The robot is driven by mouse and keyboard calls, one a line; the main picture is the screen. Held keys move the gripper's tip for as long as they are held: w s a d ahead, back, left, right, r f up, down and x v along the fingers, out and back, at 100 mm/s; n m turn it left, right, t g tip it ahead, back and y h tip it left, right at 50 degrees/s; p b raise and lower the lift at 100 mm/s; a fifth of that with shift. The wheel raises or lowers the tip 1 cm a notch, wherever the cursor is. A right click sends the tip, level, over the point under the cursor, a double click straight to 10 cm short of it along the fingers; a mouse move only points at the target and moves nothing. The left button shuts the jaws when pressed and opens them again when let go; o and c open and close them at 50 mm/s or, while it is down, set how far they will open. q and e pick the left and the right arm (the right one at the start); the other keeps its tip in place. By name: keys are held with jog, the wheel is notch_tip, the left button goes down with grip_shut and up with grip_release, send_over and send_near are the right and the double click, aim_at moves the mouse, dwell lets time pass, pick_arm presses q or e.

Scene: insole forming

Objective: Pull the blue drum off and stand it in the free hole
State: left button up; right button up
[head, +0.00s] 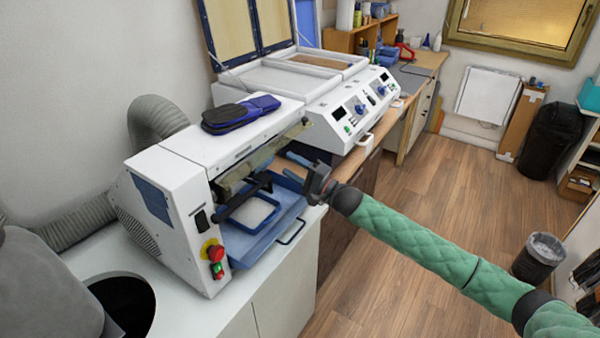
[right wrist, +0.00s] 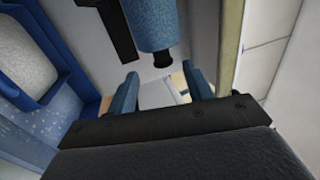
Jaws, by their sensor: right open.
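The blue drum (right wrist: 152,24), a speckled cylinder with a dark stub on its end, shows at the top of the right wrist view. In the head view I cannot make it out clearly inside the white machine (head: 180,195). My right gripper (head: 288,167) is at the machine's open front, fingers pointing in. In the right wrist view the gripper (right wrist: 160,86) is open, its two blue fingers apart with nothing between them. The drum's stub end lies just beyond the fingertips. A dark round hole (head: 125,305) shows in the white bench top; I cannot tell whether it is the free hole.
A blue tray (head: 245,248) with a pale pad sits low in the machine's front, close below my gripper. Red and green buttons (head: 215,258) are on the machine's front corner. A black bracket (right wrist: 112,28) stands beside the drum. Open wooden floor (head: 410,220) lies to the right.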

jog(key=x, duration=0.7)
dwell(0.3)
jog(key=shift+w+a+r, duration=0.1)
grip_shut()
pick_arm(q)
jog(key=shift+w, duration=0.1)
